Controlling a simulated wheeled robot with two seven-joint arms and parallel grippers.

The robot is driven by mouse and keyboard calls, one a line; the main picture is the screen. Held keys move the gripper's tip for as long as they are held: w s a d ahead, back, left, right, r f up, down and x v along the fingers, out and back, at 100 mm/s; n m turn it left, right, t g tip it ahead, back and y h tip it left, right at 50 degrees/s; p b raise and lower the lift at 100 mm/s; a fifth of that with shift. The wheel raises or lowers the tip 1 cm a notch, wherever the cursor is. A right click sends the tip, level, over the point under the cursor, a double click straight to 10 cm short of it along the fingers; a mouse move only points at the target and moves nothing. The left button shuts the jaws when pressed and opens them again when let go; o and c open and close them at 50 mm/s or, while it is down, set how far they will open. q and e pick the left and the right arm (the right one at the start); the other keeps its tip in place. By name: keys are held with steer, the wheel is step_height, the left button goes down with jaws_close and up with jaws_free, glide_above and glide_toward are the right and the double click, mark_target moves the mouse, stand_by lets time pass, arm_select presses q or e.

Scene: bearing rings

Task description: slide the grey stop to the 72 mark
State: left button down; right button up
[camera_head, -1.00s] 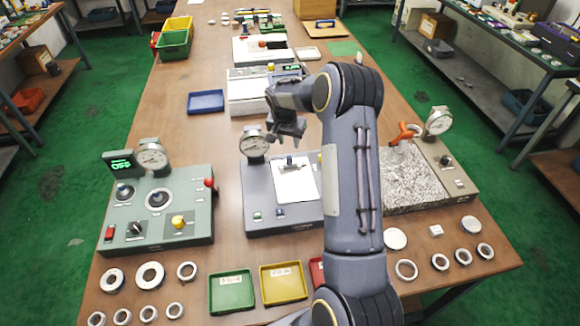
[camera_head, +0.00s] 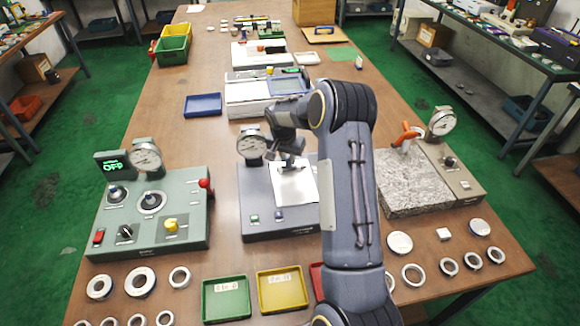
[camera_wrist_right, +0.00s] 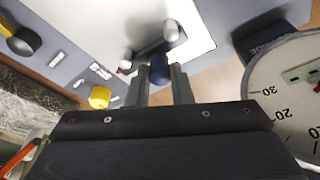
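The grey slide gauge (camera_head: 262,190) stands mid-table with a white plate (camera_head: 296,188) and a dial (camera_head: 252,147). My right gripper (camera_head: 290,168) is low over the plate and hides the stop there. In the right wrist view, a dark bar with light grey knobs (camera_wrist_right: 172,30) lies on the white plate. A dark blue knob (camera_wrist_right: 160,68) shows at the tips of my right gripper (camera_wrist_right: 160,78), between its parted fingers. I cannot tell whether they touch it. The scale marks and the 72 mark are not legible. My left gripper is out of view.
A green control box (camera_head: 150,215) with a display reading OFF stands left. A speckled stone plate (camera_head: 412,185) stands right. Green (camera_head: 226,299) and yellow (camera_head: 283,291) trays and several metal rings lie in front. A dial face (camera_wrist_right: 290,95) is close beside the gripper in the wrist view.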

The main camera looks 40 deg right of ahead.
mark_target(288, 167)
steer(key=shift+c, duration=0.7)
steer(key=shift+s+a+b, duration=0.25)
steer(key=shift+s+b, duration=0.15)
stand_by(0.4)
steer(key=o, duration=0.8)
steer(key=shift+o, duration=0.2)
steer(key=shift+r, duration=0.1)
steer(key=shift+d+r+p, duration=0.1)
steer(key=shift+r+p, duration=0.45)
steer(key=shift+r, duration=0.4)
steer(key=v, duration=0.1)
steer(key=p+v, duration=0.1)
steer(key=v, duration=0.1)
steer(key=d+p+v, duration=0.1)
steer(key=v, duration=0.1)
steer(key=shift+w+a, duration=0.1)
steer(key=shift+w, duration=0.15)
